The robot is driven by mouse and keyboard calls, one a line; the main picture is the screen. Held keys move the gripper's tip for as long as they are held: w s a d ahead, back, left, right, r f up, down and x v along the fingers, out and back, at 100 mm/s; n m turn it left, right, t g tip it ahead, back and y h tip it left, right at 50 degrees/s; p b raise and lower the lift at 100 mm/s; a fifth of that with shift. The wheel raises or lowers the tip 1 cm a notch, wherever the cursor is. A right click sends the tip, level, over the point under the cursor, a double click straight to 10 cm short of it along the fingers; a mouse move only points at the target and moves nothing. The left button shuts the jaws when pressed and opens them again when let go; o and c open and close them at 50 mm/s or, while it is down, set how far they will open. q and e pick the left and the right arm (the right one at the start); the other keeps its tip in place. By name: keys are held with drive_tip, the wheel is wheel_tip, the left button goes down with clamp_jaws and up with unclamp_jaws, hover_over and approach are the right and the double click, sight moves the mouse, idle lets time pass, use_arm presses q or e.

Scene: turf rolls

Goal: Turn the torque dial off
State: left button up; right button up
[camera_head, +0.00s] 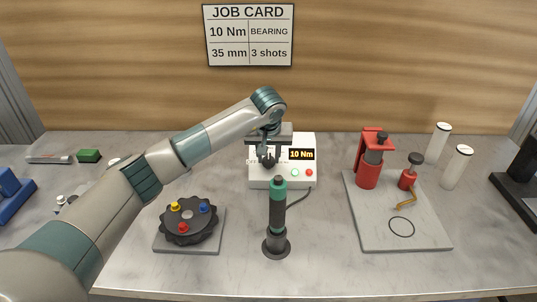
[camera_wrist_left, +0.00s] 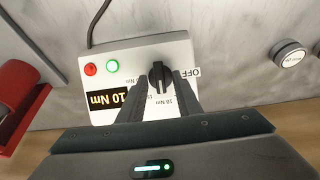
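The torque dial is a black knob (camera_wrist_left: 160,76) on the white controller box (camera_head: 305,174) at the back middle of the bench. The box's display (camera_head: 301,155) reads 10 Nm. In the left wrist view an OFF label (camera_wrist_left: 194,72) sits to the right of the knob, with 10 Nm labels on the gripper's side. My left gripper (camera_head: 267,158) is over the dial. Its two dark fingers (camera_wrist_left: 163,88) stand apart, one on each side of the knob, and a strip of the white panel shows between them. Firm contact with the knob is not visible. My right gripper is in neither view.
A black and green screwdriver (camera_head: 278,215) stands upright in front of the box, its cable behind it. A black round fixture (camera_head: 188,222) is at left front. A grey plate (camera_head: 385,232) with a red fixture (camera_head: 368,170) is at right. White cylinders (camera_head: 457,167) stand beyond it.

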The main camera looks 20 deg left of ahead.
use_arm(q)
drive_tip(key=shift+w+f, duration=0.25)
drive_tip(key=shift+f, duration=0.3)
clamp_jaws()
